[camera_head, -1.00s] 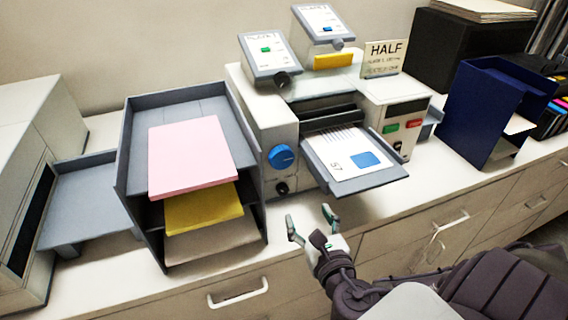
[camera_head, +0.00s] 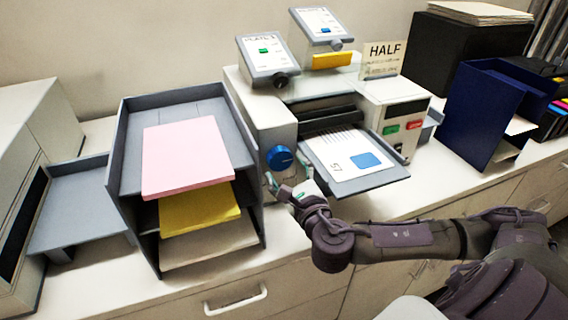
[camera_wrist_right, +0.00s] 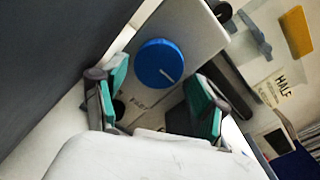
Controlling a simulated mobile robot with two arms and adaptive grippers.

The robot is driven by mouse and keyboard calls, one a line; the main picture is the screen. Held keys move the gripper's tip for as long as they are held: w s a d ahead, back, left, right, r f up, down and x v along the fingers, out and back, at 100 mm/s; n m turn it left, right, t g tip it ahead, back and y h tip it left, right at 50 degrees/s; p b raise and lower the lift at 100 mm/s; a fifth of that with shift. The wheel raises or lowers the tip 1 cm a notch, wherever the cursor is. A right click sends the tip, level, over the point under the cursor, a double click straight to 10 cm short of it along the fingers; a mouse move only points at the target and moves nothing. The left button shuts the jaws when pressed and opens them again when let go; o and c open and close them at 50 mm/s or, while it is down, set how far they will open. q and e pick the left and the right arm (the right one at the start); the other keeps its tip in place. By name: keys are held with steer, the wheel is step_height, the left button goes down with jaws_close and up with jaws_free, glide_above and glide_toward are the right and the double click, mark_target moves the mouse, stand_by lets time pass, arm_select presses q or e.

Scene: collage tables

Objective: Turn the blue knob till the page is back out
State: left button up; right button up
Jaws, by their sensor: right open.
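The blue knob (camera_head: 280,157) is on the front left side of the machine (camera_head: 262,112). It also shows in the right wrist view (camera_wrist_right: 160,63), with a pale line on its face. A white page (camera_head: 347,158) with printed lines and a blue rectangle lies on the machine's grey output tray (camera_head: 385,178). My right gripper (camera_head: 287,184) is open, just below and in front of the knob. In the right wrist view its two green-padded fingers (camera_wrist_right: 157,98) stand on either side of the knob's lower part, and the knob appears ahead of them. My left gripper is not in view.
A grey tray rack (camera_head: 117,150) with pink, yellow and pale paper stands close left of the knob. A dark blue file box (camera_head: 478,110) stands to the right. Two small tilted displays (camera_head: 268,62) sit on top of the machine. The counter's front edge is nearby.

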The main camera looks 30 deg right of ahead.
steer(key=shift+x, duration=0.95)
steer(key=shift+c, duration=0.2)
steer(key=c, duration=0.8)
steer(key=m, duration=0.6)
steer(key=shift+m+b, duration=0.3)
steer(key=m, duration=0.3)
steer(key=shift+m, duration=0.3)
steer(key=shift+m+b, duration=0.45)
steer(key=shift+m, duration=1.25)
